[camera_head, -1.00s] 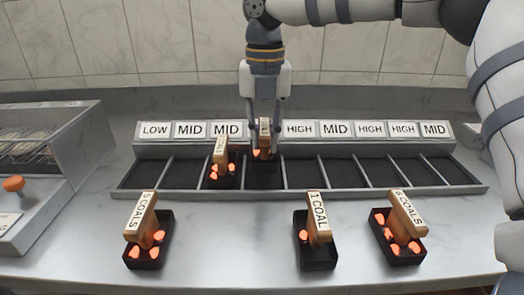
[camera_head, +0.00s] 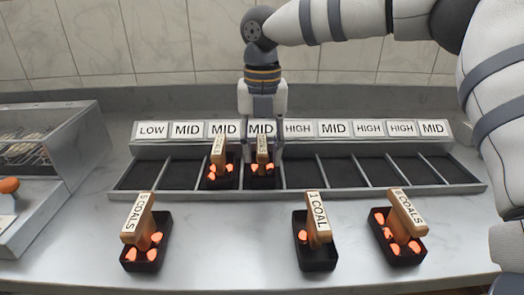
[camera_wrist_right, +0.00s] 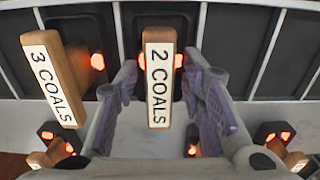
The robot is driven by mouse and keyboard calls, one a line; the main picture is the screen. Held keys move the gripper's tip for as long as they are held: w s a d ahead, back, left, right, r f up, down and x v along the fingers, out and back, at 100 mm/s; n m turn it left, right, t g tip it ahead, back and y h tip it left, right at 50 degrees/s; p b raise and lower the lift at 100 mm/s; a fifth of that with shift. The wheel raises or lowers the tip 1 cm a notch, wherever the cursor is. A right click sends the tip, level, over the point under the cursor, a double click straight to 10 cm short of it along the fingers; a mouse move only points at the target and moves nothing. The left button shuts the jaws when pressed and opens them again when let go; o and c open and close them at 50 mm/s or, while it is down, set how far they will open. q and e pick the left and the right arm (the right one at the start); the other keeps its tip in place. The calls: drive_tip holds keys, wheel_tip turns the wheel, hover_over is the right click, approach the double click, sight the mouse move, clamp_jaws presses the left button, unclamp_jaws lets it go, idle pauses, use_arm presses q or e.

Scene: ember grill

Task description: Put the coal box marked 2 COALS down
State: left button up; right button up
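The coal box marked 2 COALS (camera_head: 262,170) sits upright in a rack slot below a MID label, just right of the box marked 3 COALS (camera_head: 221,172). Its wooden handle (camera_wrist_right: 158,85) with the 2 COALS label shows in the right wrist view, with glowing coals beside it. My right gripper (camera_head: 262,150) is open, behind and above this box. In the right wrist view its fingers (camera_wrist_right: 160,75) stand on both sides of the handle with gaps, apart from it. My left gripper is not in view.
Boxes marked 5 COALS (camera_head: 147,235), 1 COAL (camera_head: 316,240) and 6 COALS (camera_head: 400,235) stand on the counter in front of the rack (camera_head: 330,194). The other rack slots are empty. A grill (camera_head: 45,160) stands at the left.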

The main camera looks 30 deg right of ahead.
sight(262, 143)
wheel_tip(262, 143, up, 12)
drive_tip(key=shift+f, duration=0.15)
idle(0.3)
